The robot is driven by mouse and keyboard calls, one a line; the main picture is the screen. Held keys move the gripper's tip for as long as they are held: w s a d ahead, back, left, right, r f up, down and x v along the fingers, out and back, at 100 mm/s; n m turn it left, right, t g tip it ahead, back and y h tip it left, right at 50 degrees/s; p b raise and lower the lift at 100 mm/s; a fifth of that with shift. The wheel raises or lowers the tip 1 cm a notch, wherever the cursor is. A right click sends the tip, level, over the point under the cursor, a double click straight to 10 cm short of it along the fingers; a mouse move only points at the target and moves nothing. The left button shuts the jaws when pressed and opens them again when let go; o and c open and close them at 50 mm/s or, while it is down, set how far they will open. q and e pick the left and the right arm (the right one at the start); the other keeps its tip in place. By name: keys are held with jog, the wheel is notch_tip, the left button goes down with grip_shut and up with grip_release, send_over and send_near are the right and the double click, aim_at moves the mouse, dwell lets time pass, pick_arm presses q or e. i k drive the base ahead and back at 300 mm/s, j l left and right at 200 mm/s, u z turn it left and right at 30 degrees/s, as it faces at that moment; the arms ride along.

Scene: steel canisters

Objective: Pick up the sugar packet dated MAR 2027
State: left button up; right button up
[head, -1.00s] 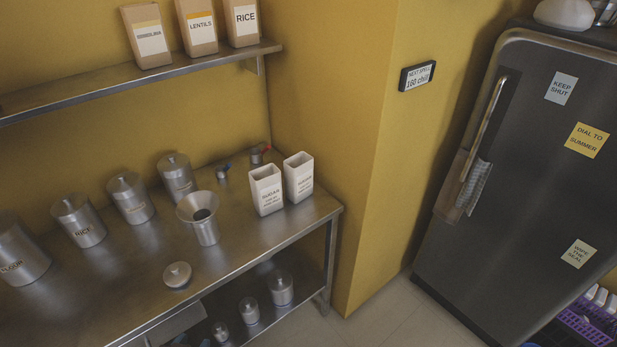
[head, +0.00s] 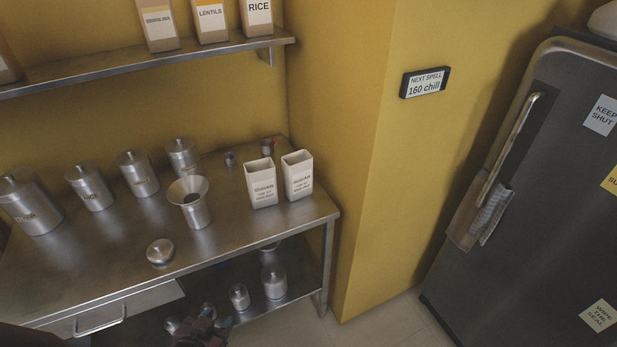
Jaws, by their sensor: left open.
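Two white, open-topped sugar packets stand upright side by side at the right end of the steel counter, the left packet (head: 262,185) and the right packet (head: 298,177). Both labels read SUGAR with a use-by line below. The dates are too small for me to read. My left gripper (head: 211,318) shows dark and small at the bottom edge, in front of the counter and lower in the picture than the packets. It is open and apart from both packets. My right gripper is not in view.
A steel funnel (head: 190,203) stands left of the packets, with a loose lid (head: 160,252) in front. Several canisters line the back of the counter (head: 110,250). More canisters (head: 274,282) stand on the lower shelf. A fridge (head: 540,200) is at the right.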

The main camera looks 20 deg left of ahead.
aim_at(297, 167)
jog(key=i+l, duration=0.1)
jog(key=l, duration=0.35)
jog(key=i+l+u, duration=0.15)
jog(key=l, duration=0.25)
jog(key=i+l, duration=0.15)
jog(key=l, duration=0.15)
jog(key=i+l+u, duration=0.15)
jog(key=l, duration=0.15)
jog(key=i+j, duration=0.15)
jog(key=i, duration=0.05)
